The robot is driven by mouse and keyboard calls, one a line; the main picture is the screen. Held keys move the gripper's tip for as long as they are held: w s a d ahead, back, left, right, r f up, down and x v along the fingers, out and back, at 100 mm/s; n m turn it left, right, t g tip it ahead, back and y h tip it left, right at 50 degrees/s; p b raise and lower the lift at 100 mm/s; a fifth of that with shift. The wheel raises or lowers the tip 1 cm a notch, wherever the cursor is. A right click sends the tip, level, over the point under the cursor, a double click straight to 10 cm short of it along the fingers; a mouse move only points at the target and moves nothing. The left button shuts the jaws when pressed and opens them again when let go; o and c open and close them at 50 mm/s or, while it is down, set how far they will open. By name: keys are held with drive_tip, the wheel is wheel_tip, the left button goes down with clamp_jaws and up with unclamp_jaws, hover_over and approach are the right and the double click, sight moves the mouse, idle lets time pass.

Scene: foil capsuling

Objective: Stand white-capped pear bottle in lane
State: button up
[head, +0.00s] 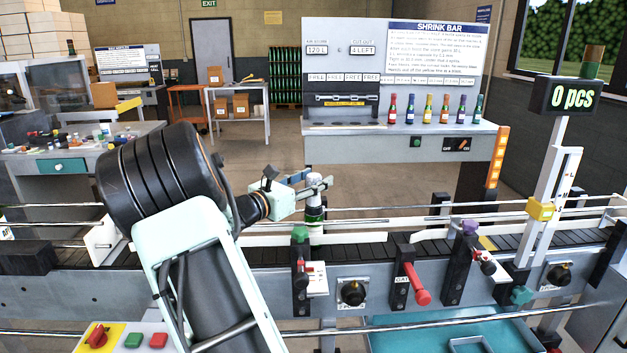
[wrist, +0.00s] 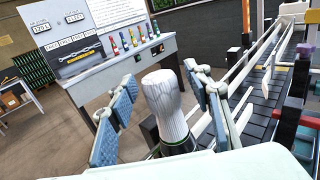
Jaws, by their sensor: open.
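The white-capped bottle (head: 314,214) is dark green with a pale band and stands upright at the conveyor lane (head: 355,248), behind the green-topped post. Its foot is hidden in the head view. In the wrist view its wrinkled white cap (wrist: 165,100) fills the middle, with dark glass below. My gripper (head: 308,187) is at the height of the cap. In the wrist view my gripper (wrist: 160,108) is open, with one blue-padded finger on each side of the cap and visible gaps between.
Guide rails (head: 400,207) run along the lane. Posts with a red handle (head: 417,286) and a purple knob (head: 469,227) stand along its front edge. A counter sign (head: 570,97) reads 0 pcs. The shrink bar bench (head: 400,145) with several small bottles stands behind.

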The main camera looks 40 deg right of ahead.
drive_tip(key=shift+f, duration=0.1)
drive_tip(key=s+a, duration=0.1)
drive_tip(key=a, duration=1.1)
